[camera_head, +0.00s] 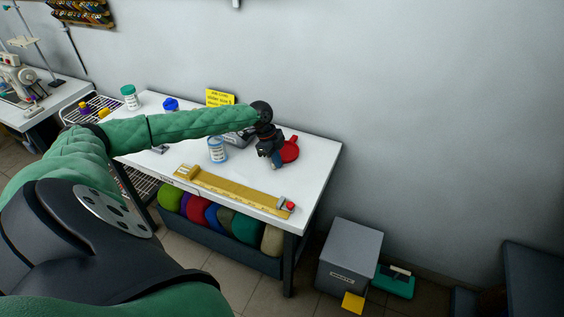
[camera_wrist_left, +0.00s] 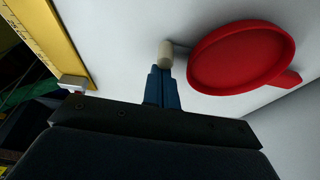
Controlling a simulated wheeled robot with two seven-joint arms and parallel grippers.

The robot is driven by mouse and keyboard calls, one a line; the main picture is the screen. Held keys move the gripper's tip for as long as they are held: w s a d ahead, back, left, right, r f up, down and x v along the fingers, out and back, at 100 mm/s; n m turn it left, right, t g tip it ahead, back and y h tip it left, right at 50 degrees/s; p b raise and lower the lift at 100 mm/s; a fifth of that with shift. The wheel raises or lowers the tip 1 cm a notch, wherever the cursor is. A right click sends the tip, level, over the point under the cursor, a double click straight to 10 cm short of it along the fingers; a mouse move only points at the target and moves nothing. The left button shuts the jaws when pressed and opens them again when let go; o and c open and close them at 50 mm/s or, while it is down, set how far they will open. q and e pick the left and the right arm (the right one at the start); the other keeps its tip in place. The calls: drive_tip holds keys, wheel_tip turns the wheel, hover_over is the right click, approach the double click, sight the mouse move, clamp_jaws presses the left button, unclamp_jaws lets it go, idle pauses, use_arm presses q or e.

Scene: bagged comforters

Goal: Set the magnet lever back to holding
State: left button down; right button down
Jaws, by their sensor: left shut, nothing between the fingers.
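A round red dish (camera_head: 290,151) with a raised rim and a short tab lies on the white table (camera_head: 318,158), near its right end. In the left wrist view the dish (camera_wrist_left: 240,55) is to the right of the fingers. A cream knob (camera_wrist_left: 165,52) on a thin grey rod stands left of the dish, the rod running towards it; this looks like the lever. My left gripper (camera_head: 276,163) is over the table beside the dish. Its blue fingers (camera_wrist_left: 159,80) are shut and empty, tips at the knob; I cannot tell if they touch. My right gripper is out of view.
A yellow ruler (camera_head: 235,191) with a red-ended stop (camera_head: 287,205) lies along the table's front edge. A white-blue jar (camera_head: 217,150) and yellow sign (camera_head: 220,97) stand near my left arm. A grey bin (camera_head: 349,256) is on the floor at right.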

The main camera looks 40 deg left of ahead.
use_arm(q)
drive_tip(key=shift+w+d, duration=0.1)
drive_tip(key=shift+d, duration=0.1)
drive_tip(key=shift+w+d, duration=0.35)
drive_tip(key=shift+d, duration=0.2)
